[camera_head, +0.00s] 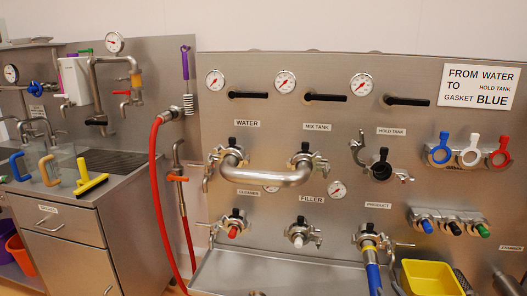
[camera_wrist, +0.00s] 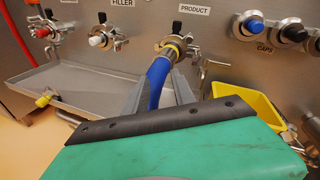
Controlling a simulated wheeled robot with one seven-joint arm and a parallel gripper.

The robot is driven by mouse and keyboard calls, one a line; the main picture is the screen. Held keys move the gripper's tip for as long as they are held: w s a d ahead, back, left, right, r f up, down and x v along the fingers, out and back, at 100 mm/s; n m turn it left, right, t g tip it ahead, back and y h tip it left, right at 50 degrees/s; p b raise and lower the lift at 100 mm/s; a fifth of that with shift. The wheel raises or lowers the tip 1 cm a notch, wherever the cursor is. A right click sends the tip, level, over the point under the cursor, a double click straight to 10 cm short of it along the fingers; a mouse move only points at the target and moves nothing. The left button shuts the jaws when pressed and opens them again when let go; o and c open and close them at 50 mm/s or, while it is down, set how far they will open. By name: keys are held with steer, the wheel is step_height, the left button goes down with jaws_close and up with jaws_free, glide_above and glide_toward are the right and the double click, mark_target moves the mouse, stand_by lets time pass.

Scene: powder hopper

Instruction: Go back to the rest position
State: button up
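My gripper (camera_wrist: 160,88) shows in the wrist view with its two grey fingers apart, pointing at the panel. A blue hose (camera_wrist: 157,82) hangs from the PRODUCT port and appears between or just beyond the fingers; whether they touch it I cannot tell. In the head view the blue hose (camera_head: 373,277) shows at the lower edge, and my gripper is out of that picture. A bent steel pipe (camera_head: 265,178) joins the WATER port and the MIX TANK port. The HOLD TANK port (camera_head: 381,170) has an open dark mouth.
A yellow bin (camera_head: 432,278) stands right of the hose. A steel tray (camera_head: 290,275) juts out below the panel. Blue, white and red gaskets (camera_head: 471,150) hang at right, above several caps (camera_head: 453,227). A red hose (camera_head: 156,190) hangs at left beside a cabinet (camera_head: 75,240).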

steer(key=a+r+n+g+y+p, duration=0.25)
steer(key=a+r+n+g, duration=0.2)
steer(key=a+n, duration=0.6)
steer(key=a+r+n+g+y+p, duration=0.2)
steer(key=a+r+n+g+p, duration=0.25)
steer(key=a+n, duration=0.55)
steer(key=s+a+r+n+g+h+p, duration=0.2)
steer(key=s+r+n, duration=0.3)
steer(key=s, duration=0.3)
steer(key=s+a+r+n+g+h+p, duration=0.2)
steer(key=s+r+n, duration=0.4)
steer(key=s, duration=0.3)
steer(key=shift+s+a+r+n+p, duration=0.25)
steer(key=shift+a+n+p, duration=0.35)
steer(key=shift+a, duration=0.55)
steer(key=shift+o, duration=0.7)
steer(key=shift+f, duration=0.15)
